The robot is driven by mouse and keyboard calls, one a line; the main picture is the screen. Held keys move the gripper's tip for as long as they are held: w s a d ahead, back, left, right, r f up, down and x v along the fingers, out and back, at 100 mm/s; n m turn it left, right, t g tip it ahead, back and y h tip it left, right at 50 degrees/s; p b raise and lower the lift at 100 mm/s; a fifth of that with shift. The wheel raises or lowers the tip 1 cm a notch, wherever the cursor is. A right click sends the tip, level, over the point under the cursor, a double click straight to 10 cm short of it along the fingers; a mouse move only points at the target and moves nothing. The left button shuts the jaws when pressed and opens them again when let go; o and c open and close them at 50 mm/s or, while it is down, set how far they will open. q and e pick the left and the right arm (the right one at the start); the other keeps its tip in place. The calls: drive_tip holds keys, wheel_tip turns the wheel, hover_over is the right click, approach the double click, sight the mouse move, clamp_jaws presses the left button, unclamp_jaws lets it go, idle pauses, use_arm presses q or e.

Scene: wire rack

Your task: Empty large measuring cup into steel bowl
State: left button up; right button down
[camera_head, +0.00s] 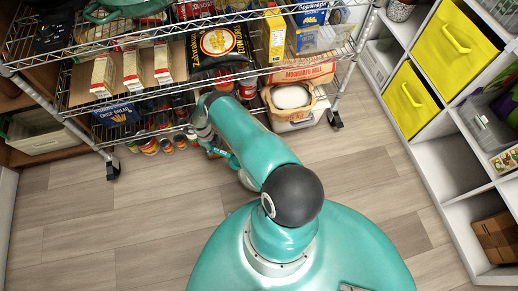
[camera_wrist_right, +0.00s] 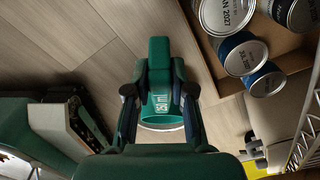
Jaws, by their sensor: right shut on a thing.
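A green measuring cup (camera_wrist_right: 160,110) with a white marking shows in the right wrist view. My right gripper (camera_wrist_right: 159,88) is shut on it, with a dark finger on each side. A pale rim shows at its lower end; I cannot see into it. In the head view my right gripper (camera_head: 212,147) is at the rack's lower front, partly hidden by my own arm, and a small green part of the cup (camera_head: 232,160) shows beside it. I cannot make out a steel bowl in either view. My left gripper is not in view.
The wire rack (camera_head: 180,90) holds cartons, bags and several cans. An open tan bag with white contents (camera_head: 290,97) sits at its lower right. Cubbies with yellow bins (camera_head: 410,100) stand at right. Floor (camera_head: 150,205) is clear.

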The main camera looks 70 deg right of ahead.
drive_tip(key=shift+f, duration=0.1)
drive_tip(key=shift+b, duration=0.4)
drive_tip(key=r+g+b, duration=0.2)
drive_tip(key=b, duration=0.2)
drive_tip(key=r+g+b, duration=0.1)
drive_tip(key=b, duration=0.3)
drive_tip(key=shift+w+r+g+b, duration=0.2)
drive_tip(key=shift+r+g+b, duration=0.1)
drive_tip(key=shift+r+g, duration=0.1)
drive_tip(key=shift+r+g+b, duration=0.3)
drive_tip(key=shift+r+b, duration=0.1)
drive_tip(key=shift+r, duration=0.1)
drive_tip(key=shift+s+r, duration=0.1)
drive_tip(key=shift+r, duration=0.05)
